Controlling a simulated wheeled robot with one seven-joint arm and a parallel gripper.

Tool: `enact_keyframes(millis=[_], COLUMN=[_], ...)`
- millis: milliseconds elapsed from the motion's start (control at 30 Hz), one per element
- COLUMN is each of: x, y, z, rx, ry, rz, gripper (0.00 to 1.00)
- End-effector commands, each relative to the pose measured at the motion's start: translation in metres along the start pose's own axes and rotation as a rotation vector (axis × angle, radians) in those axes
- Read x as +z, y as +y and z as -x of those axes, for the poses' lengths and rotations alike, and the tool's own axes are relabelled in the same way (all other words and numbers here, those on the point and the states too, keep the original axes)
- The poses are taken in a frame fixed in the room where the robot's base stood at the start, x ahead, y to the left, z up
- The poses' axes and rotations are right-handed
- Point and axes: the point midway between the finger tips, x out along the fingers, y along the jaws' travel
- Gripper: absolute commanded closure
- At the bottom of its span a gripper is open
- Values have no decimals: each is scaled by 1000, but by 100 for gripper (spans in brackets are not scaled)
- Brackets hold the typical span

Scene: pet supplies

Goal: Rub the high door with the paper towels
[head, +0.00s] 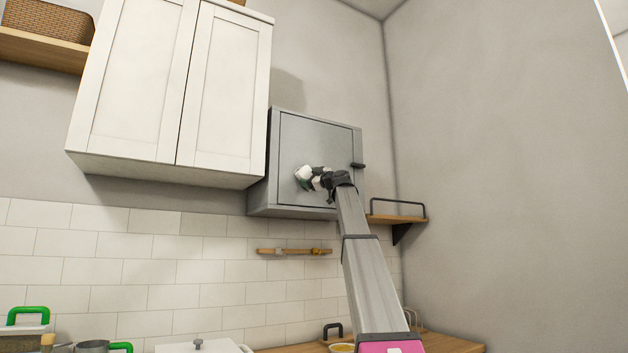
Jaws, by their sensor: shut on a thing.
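The high door (315,135) is the grey front of a small metal wall cabinet, with a dark handle (357,165) on its right edge. The door looks closed. My gripper (316,179) is raised in front of the lower middle of the door, shut on a small white and dark green bundle, the paper towels (303,173). The bundle's left end sticks out past the fingers and the rest is hidden by them. I cannot tell whether it touches the door. My arm rises from below and covers part of the door's lower right.
A white double-door cupboard (170,90) hangs left of the metal cabinet. A wooden shelf with a black rail (398,218) is at the right, close to my arm. A wall rail (294,251) is below. A counter (450,344) with kitchen items runs along the bottom.

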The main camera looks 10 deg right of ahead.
Motion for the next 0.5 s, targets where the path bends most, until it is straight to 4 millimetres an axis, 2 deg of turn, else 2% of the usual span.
enact_keyframes(millis=[500], x=[-17], y=[-19], z=[-7], rx=[-1], ry=[1], rz=[-1], gripper=[50])
